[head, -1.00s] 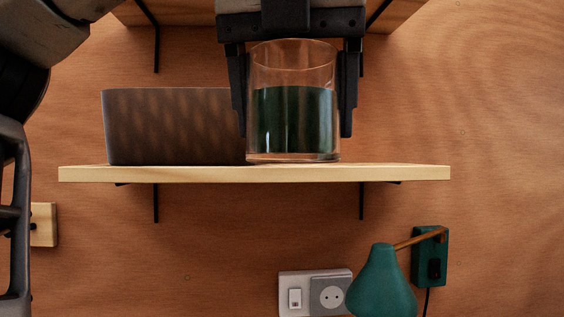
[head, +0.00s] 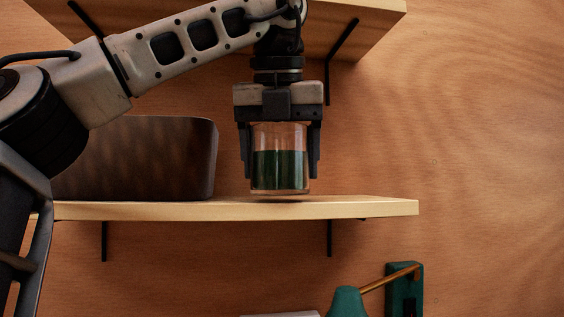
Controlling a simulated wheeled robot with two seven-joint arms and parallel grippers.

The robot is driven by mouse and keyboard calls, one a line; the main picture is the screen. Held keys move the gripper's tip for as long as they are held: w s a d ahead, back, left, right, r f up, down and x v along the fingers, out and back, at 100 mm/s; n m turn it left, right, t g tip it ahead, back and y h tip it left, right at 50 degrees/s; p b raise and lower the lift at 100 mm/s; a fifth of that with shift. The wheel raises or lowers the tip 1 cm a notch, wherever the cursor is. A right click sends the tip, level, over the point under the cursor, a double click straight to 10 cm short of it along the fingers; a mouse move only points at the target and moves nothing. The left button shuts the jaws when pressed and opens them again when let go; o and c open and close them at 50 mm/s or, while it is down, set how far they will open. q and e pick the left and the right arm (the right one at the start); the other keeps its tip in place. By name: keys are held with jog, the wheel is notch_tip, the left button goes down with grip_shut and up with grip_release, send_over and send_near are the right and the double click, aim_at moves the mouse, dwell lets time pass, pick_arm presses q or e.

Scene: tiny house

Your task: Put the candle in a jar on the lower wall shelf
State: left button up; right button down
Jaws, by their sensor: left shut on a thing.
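The candle in a jar (head: 279,172) is a clear glass with dark green wax, upright in the head view. My left gripper (head: 281,165) points down with its fingers on both sides of the glass and is shut on it. The lower wall shelf (head: 350,207) is a pale wooden board on the wall. The jar's base is just above the shelf's top, with a dark shadow under it; a small gap seems to show. My right gripper is not in view.
A dark brown box (head: 135,158) stands on the shelf left of the jar. The upper shelf (head: 370,22) hangs above, close to my left wrist. The shelf right of the jar is bare. A green wall lamp (head: 347,302) is below.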

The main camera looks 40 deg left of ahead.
pick_arm(q)
jog(key=w+a, duration=0.1)
jog(key=w, duration=0.1)
jog(key=w+a+p, duration=0.1)
jog(key=a, duration=0.1)
jog(key=shift+w+r+p, duration=0.1)
jog(key=shift+w+p, duration=0.2)
jog(key=shift+w, duration=0.1)
jog(key=shift+s+d+f, duration=0.1)
jog(key=shift+s+f, duration=0.05)
jog(key=shift+f, duration=0.2)
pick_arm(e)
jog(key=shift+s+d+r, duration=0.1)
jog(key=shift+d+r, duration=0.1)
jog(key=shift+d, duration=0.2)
pick_arm(q)
jog(key=shift+f, duration=0.1)
jog(key=o, duration=1.3)
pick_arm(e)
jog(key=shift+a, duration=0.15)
